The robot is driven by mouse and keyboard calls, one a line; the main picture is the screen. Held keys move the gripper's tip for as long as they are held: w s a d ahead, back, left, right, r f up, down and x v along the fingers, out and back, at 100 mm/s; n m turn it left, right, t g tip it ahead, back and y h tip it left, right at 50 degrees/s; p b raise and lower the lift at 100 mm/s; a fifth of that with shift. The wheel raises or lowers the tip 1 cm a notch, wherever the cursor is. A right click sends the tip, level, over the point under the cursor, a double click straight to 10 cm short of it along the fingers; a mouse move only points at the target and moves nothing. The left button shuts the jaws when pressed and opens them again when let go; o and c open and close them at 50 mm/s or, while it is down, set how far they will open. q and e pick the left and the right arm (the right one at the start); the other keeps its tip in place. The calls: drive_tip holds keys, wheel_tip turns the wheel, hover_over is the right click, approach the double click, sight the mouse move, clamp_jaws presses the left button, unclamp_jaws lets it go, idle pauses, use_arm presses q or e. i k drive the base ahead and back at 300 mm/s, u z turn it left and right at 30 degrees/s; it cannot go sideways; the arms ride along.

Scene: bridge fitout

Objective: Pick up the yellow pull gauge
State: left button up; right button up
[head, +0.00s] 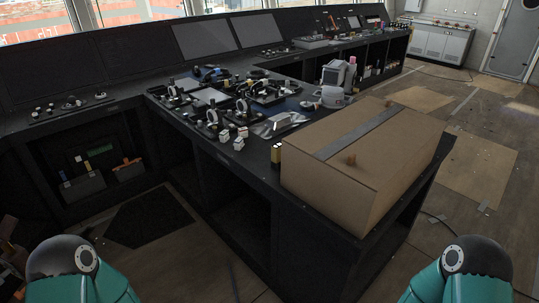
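I cannot clearly pick out a yellow pull gauge. A small dark item with a yellow top (276,153) stands at the console's front edge, against the left end of the cardboard box; it is too small to identify. Another small yellow item (87,166) sits in a grey bin on the shelf under the left console. Only teal and black parts of my arms show at the bottom left and bottom right corners. Both grippers are out of view.
A large taped cardboard box (361,160) covers the near right end of the black console (258,178). Instruments, small white blocks (239,143) and a white device (334,78) crowd the console top behind it. The floor (187,262) in front is mostly open, with a dark mat (149,218).

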sight(275, 149)
drive_tip(key=i, duration=0.8)
drive_tip(key=z, duration=0.05)
drive_tip(key=k, duration=0.75)
drive_tip(key=u, duration=0.65)
drive_tip(key=i, duration=1.15)
drive_tip(key=z, duration=0.05)
